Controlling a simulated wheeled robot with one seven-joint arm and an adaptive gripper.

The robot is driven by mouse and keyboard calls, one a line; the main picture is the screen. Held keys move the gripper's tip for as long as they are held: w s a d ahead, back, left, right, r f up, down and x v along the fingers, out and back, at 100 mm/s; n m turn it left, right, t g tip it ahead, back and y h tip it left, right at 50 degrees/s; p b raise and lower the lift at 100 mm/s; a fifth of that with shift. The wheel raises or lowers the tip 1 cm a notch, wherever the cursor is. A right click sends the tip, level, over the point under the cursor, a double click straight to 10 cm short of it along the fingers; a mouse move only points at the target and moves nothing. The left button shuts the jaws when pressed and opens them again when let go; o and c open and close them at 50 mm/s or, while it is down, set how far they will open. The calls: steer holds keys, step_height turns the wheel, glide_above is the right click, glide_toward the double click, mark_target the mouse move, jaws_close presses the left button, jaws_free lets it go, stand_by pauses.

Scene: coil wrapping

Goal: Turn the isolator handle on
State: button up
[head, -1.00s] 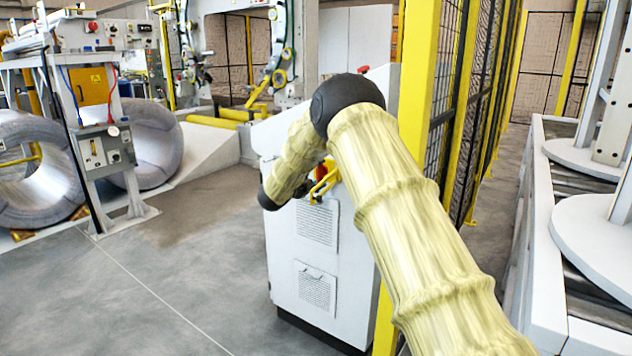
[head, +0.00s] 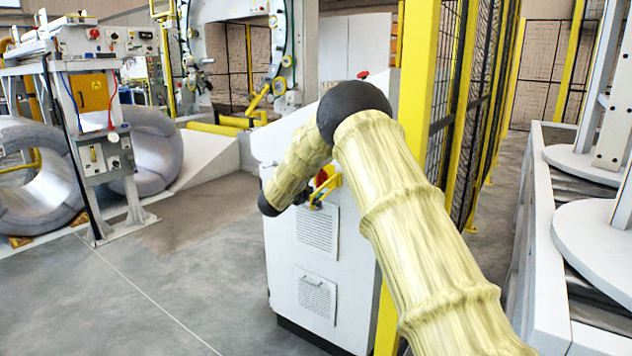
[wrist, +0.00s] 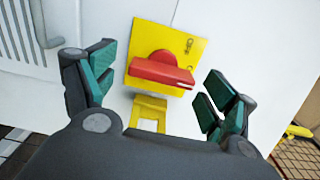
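The isolator handle is a red knob with a bar grip (wrist: 160,72) on a yellow plate (wrist: 195,50) in the wrist view. The bar lies roughly crosswise in that picture, its right end slightly lower. The handle also shows small and red in the head view (head: 321,179), on the front of the white cabinet (head: 290,262). My gripper (wrist: 159,75) is open, with one green-padded finger on each side of the handle. Both fingers look apart from it. In the head view my forearm hides part of the cabinet front around the gripper.
A yellow bracket (wrist: 150,112) sits just below the handle in the wrist view. A yellow-framed mesh fence (head: 416,75) stands close right of the cabinet. A grey pipe-like handle (wrist: 41,25) is at upper left in the wrist view. Open floor (head: 160,285) lies left of the cabinet.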

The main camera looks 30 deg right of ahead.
steer(key=v, duration=1.2)
stand_by(0.5)
